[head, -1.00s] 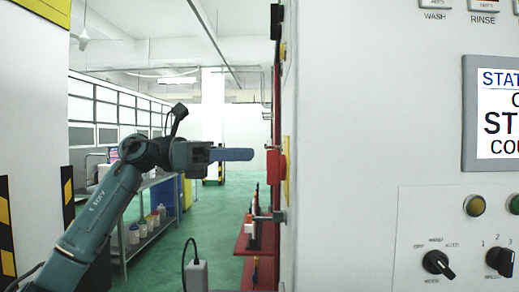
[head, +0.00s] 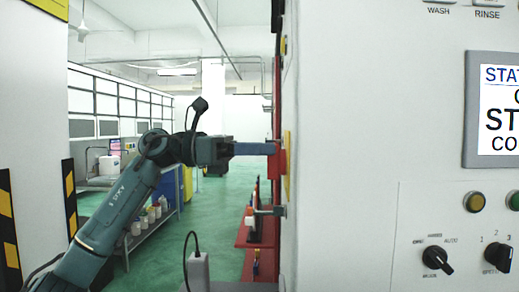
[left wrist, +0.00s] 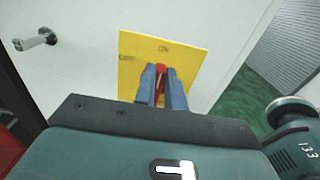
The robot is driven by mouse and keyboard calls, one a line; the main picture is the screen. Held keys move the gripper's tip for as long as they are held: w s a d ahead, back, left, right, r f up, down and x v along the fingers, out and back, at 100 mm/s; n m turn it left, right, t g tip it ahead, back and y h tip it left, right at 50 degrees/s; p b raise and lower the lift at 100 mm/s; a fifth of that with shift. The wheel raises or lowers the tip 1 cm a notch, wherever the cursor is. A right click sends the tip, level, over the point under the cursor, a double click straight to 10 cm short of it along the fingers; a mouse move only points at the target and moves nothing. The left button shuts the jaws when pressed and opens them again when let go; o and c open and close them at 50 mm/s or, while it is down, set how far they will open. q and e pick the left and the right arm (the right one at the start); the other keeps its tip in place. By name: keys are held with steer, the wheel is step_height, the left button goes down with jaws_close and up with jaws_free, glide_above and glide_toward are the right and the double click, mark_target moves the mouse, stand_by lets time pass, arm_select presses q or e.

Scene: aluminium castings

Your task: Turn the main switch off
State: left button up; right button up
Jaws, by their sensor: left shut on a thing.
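The main switch is a red handle (head: 280,158) on a yellow plate (head: 288,155) on the side of the white cabinet. In the left wrist view the yellow plate (left wrist: 185,58) carries small lettering, with "ON" legible at its top. The red handle (left wrist: 160,72) stands upright there, pointing toward the "ON" mark. My left gripper (head: 270,149) reaches it from the left. In the left wrist view its two blue-grey fingers (left wrist: 162,88) are shut on the handle, one on each side. Part of the handle is hidden between the fingers. My right gripper is not in view.
A metal door handle (head: 268,211) sticks out below the switch; it also shows in the left wrist view (left wrist: 36,40). The white cabinet (head: 370,110) fills the right, with a screen (head: 498,110) and knobs. A red shelf (head: 256,235) stands below the switch.

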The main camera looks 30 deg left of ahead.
arm_select(q)
jaws_close()
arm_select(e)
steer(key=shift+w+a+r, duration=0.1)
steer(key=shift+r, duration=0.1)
arm_select(q)
steer(key=n+p, duration=0.3)
steer(key=n, duration=0.1)
steer(key=shift+w+a+r, duration=0.1)
steer(key=shift+w+a, duration=0.15)
steer(key=shift+w, duration=0.15)
steer(key=n+p, duration=0.1)
steer(key=n, duration=0.1)
steer(key=f+n+p, duration=0.1)
steer(key=n+p, duration=0.1)
steer(key=n, duration=0.1)
steer(key=w+n+p, duration=0.1)
steer(key=n+p, duration=0.1)
steer(key=n, duration=0.1)
steer(key=shift+a+f, duration=0.2)
steer(key=shift+a, duration=0.1)
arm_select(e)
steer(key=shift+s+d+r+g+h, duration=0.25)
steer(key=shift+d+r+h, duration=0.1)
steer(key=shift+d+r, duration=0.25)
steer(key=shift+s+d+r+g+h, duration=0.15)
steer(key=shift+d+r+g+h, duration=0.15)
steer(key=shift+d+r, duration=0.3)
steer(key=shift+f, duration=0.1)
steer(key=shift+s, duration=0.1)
